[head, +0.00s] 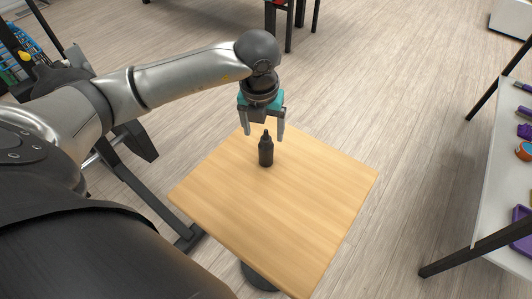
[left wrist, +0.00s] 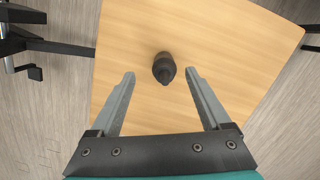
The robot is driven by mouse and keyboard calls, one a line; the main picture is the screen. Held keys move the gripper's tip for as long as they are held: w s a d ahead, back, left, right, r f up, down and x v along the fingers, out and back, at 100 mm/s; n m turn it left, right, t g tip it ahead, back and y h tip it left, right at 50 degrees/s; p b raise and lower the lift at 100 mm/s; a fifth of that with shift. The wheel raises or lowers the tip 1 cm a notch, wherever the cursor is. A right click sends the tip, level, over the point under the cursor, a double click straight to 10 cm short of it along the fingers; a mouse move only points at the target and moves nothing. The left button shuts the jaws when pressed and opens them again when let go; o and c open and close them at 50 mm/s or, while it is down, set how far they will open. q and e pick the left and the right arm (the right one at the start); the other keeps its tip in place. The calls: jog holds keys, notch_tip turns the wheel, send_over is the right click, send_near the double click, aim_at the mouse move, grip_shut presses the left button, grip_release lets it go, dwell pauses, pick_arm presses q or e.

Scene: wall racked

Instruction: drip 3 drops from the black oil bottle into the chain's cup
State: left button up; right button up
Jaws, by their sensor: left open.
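The black oil bottle (head: 265,151) stands upright near the far corner of the small wooden table (head: 285,215). In the left wrist view, the bottle (left wrist: 164,68) shows from above, just beyond the fingertips and between their lines. My left gripper (head: 262,133) is open and empty, pointing down over the table, with its fingers around the level of the bottle's top; its open fingers (left wrist: 160,75) also show in the left wrist view. I cannot tell whether a finger touches the bottle. The chain and its cup are not recognisable in either view. My right gripper is not in view.
A grey-topped table (head: 495,185) with dark legs stands at the right, bearing purple and orange items (head: 524,151). Dark furniture legs (head: 290,25) stand at the top. The rest of the wooden tabletop is clear, and open floor lies between the tables.

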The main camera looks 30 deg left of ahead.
aim_at(266, 142)
pick_arm(q)
jog(key=f, duration=0.1)
jog(key=f+b, duration=0.1)
jog(key=f, duration=0.3)
jog(key=shift+w+d+f, duration=0.15)
jog(key=shift+d, duration=0.1)
grip_shut()
dwell(0.4)
